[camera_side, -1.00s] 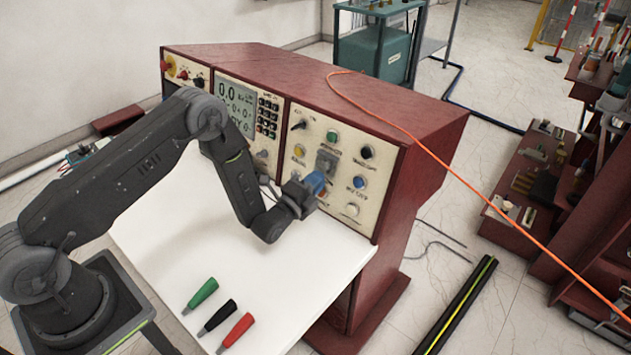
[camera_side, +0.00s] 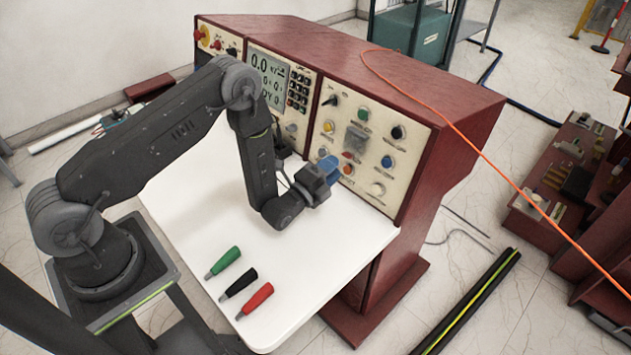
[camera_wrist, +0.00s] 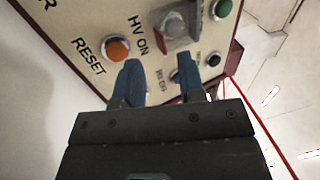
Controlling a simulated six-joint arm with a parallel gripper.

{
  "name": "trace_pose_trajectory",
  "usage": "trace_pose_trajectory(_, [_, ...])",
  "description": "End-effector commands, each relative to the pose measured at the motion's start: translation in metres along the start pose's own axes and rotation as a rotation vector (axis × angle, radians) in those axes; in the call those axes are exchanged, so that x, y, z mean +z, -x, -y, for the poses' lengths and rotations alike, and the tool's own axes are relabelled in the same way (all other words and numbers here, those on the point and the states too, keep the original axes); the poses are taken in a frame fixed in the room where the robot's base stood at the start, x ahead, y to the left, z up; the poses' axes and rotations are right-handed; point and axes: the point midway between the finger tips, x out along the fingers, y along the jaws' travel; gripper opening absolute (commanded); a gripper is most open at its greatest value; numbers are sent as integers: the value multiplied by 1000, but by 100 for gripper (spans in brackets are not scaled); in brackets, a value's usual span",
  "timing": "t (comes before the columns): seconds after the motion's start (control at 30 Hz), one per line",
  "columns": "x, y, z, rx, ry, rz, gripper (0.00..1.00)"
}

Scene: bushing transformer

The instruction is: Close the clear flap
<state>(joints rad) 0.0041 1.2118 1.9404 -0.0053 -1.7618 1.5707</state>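The clear flap (camera_side: 356,138) is a small greyish see-through cover on the cream control panel, among the knobs. In the wrist view the clear flap (camera_wrist: 178,24) is beyond my fingertips, near the "HV ON" label, with some red showing at it. I cannot tell how far open it stands. My gripper (camera_side: 331,166) is in front of the panel, below and left of the flap. In the wrist view my gripper (camera_wrist: 160,75) has its two blue fingers apart with nothing between them. The fingers look apart from the flap.
An orange button (camera_wrist: 117,49) labelled "RESET" is near the left finger. A green button (camera_wrist: 221,9) is beyond the flap. Green (camera_side: 223,261), black (camera_side: 239,284) and red (camera_side: 255,301) plugs lie on the white tabletop (camera_side: 330,275). An orange cable (camera_side: 440,115) crosses the cabinet's right side.

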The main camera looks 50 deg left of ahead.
Motion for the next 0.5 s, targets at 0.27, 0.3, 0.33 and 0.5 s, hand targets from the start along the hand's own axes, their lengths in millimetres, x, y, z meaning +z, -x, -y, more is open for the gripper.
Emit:
trace_pose_trajectory(0.27, [0, 53, 0, 1, 0, 0, 36])
trace_pose_trajectory(0.3, [0, 58, 0, 1, 0, 0, 36])
trace_pose_trajectory(0.33, [0, 61, 0, 0, 0, 0, 36])
trace_pose_trajectory(0.5, [0, 70, 1, -2, 0, 0, 36])
